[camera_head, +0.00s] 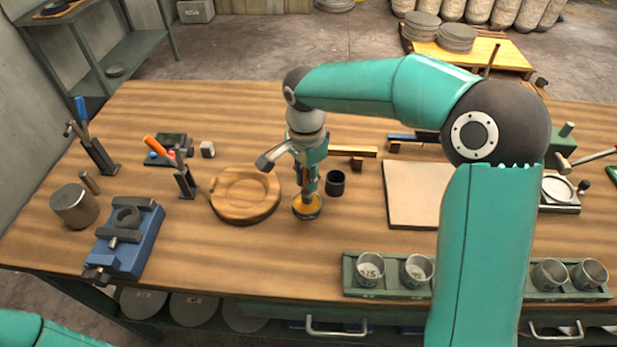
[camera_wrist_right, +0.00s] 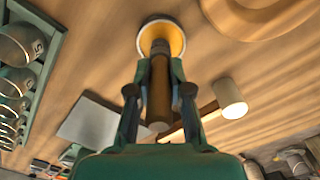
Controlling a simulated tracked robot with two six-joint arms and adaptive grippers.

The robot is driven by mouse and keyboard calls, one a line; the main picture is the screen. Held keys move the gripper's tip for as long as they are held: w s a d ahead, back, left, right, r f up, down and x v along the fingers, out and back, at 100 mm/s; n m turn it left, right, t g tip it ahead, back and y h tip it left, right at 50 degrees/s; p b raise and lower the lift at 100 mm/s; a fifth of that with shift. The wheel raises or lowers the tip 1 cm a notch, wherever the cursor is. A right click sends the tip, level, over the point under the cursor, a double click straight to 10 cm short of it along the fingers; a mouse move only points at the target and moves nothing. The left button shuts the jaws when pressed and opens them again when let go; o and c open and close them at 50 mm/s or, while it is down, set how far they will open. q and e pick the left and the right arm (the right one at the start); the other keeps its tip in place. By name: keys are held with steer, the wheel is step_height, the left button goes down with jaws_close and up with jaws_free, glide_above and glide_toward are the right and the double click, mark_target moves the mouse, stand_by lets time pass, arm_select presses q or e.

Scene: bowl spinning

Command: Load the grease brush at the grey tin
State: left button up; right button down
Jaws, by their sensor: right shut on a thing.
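The grey tin (camera_head: 307,214) is a shallow round pot with yellow-orange grease in it, standing on the bench right of the wooden bowl. It also shows at the top of the right wrist view (camera_wrist_right: 145,38). My right gripper (camera_head: 308,187) points down above the tin and is shut on the grease brush, whose brown handle (camera_wrist_right: 159,95) shows between the fingers in the wrist view. The brush's lower end reaches toward the grease; its bristles are hidden, and I cannot tell if they touch it. My left gripper is out of view.
The turned wooden bowl (camera_head: 245,194) lies left of the tin. A dark cup (camera_head: 335,183) stands close to its right. A pale board (camera_head: 411,194) lies farther right, and a green rack (camera_head: 347,276) with several metal cups runs along the front edge. A blue vise (camera_head: 128,252) is at left.

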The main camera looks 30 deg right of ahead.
steer(key=shift+f+b, duration=0.45)
steer(key=shift+f, duration=0.1)
stand_by(1.5)
steer(key=shift+r+p, duration=2.75)
steer(key=shift+r, duration=0.85)
steer(key=shift+f, duration=0.1)
